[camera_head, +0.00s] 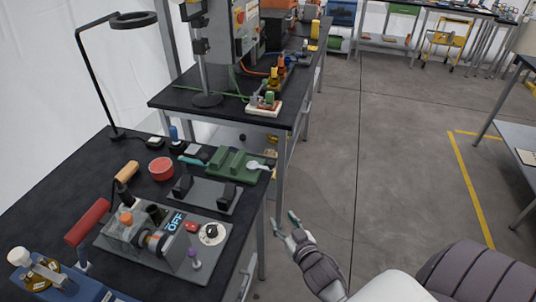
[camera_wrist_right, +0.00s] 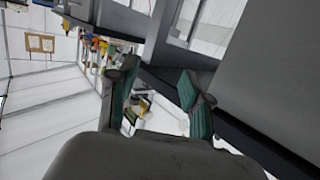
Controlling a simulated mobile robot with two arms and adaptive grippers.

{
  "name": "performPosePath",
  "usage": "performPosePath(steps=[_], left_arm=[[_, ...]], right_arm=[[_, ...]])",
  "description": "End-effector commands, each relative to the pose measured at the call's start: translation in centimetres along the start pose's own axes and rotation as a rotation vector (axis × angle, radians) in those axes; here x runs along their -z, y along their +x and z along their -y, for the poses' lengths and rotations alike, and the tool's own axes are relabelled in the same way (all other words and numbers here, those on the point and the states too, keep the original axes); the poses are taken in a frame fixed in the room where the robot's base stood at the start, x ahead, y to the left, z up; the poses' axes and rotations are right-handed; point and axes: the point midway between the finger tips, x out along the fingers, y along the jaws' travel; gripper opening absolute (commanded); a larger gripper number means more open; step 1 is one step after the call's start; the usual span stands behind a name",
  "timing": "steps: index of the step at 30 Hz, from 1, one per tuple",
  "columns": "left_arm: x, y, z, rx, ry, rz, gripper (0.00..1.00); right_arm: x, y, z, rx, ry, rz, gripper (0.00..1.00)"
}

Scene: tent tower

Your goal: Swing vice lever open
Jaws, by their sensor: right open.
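A green fixture (camera_head: 228,163) with raised blocks, which looks like the vice, sits near the right edge of the black workbench in the head view. A pale lever (camera_head: 258,166) lies at its right side. I cannot tell how far the lever is swung. My right gripper (camera_head: 286,226) is open and empty, off the bench's right side, nearer to me than the fixture and apart from it. Its two green-padded fingers also show spread in the right wrist view (camera_wrist_right: 158,102), with nothing between them. My left gripper is not in view.
On the bench (camera_head: 60,195) stand a grey control panel (camera_head: 205,262) marked OFF, a grey stand with black posts (camera_head: 208,194), a red bowl (camera_head: 161,169) and a lamp (camera_head: 92,75). A second bench (camera_head: 180,97) stands behind.

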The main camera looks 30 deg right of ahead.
Motion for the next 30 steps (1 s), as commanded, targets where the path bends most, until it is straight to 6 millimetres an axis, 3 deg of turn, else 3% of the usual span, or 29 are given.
performPosePath(steps=[1, 3, 7, 11, 24, 30], left_arm=[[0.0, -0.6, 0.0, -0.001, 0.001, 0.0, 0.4], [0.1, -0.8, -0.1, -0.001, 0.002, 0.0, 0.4], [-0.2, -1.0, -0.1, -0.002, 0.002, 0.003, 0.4], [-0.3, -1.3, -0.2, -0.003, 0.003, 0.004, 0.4], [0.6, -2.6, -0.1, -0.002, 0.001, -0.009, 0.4], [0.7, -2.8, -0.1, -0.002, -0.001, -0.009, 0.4]], right_arm=[[3.7, -0.3, -0.6, -0.009, 0.003, -0.064, 0.49], [7.0, -0.7, -1.1, -0.015, 0.007, -0.131, 0.49], [10.3, -1.0, -1.6, -0.021, 0.007, -0.195, 0.49], [11.1, 0.1, -1.7, -0.021, 0.007, -0.208, 0.49], [12.8, 8.8, -1.8, -0.021, 0.007, -0.205, 0.49], [13.2, 11.5, -1.9, -0.021, 0.007, -0.204, 0.49]])
